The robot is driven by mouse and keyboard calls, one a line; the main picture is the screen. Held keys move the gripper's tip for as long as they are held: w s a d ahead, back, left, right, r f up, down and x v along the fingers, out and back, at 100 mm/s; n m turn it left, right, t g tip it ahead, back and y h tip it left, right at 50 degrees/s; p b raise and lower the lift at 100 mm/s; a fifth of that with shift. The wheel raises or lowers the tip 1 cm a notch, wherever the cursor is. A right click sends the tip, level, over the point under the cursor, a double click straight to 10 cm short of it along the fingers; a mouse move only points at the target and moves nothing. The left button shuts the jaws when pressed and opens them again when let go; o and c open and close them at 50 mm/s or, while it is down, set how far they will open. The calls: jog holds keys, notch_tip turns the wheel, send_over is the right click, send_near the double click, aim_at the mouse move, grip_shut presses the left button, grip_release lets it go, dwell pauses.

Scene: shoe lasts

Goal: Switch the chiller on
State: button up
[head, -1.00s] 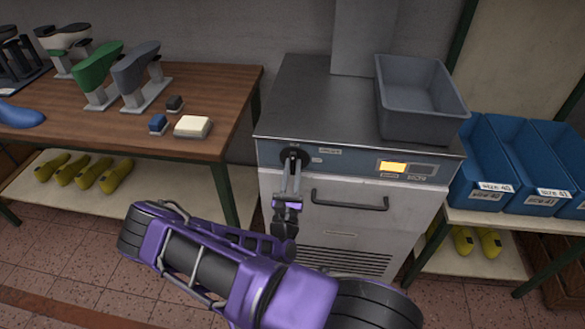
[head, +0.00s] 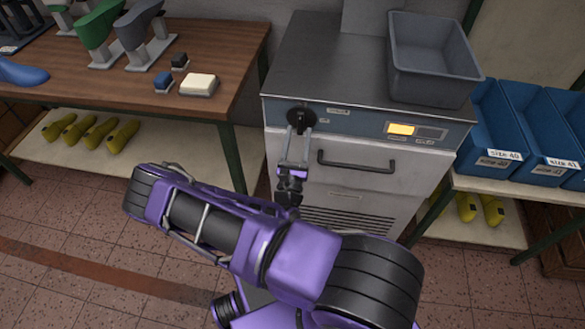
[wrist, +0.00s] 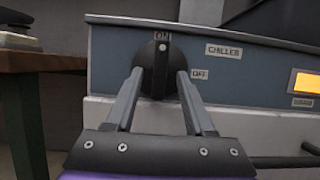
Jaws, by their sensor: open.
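The chiller (head: 335,165) is a grey cabinet with a blue-grey front panel. Its round black knob (wrist: 156,67) sits on the panel, with a white mark at the top pointing to the ON label (wrist: 162,36). The OFF label (wrist: 200,75) is to the knob's right, below the CHILLER label (wrist: 224,50). The knob also shows in the head view (head: 302,115). My gripper (wrist: 158,78) is open, its two fingers apart at the lower left and lower right of the knob. Whether they touch it I cannot tell. An amber display (head: 401,129) is lit on the panel.
A grey bin (head: 432,60) stands on the chiller top. A handle (head: 356,163) runs across the front below the panel. A wooden table (head: 215,95) with shoe lasts stands left; blue boxes (head: 545,150) stand right. Open floor lies at the lower left.

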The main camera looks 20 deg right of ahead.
jog(key=v, duration=1.5)
jog(key=shift+b, duration=0.35)
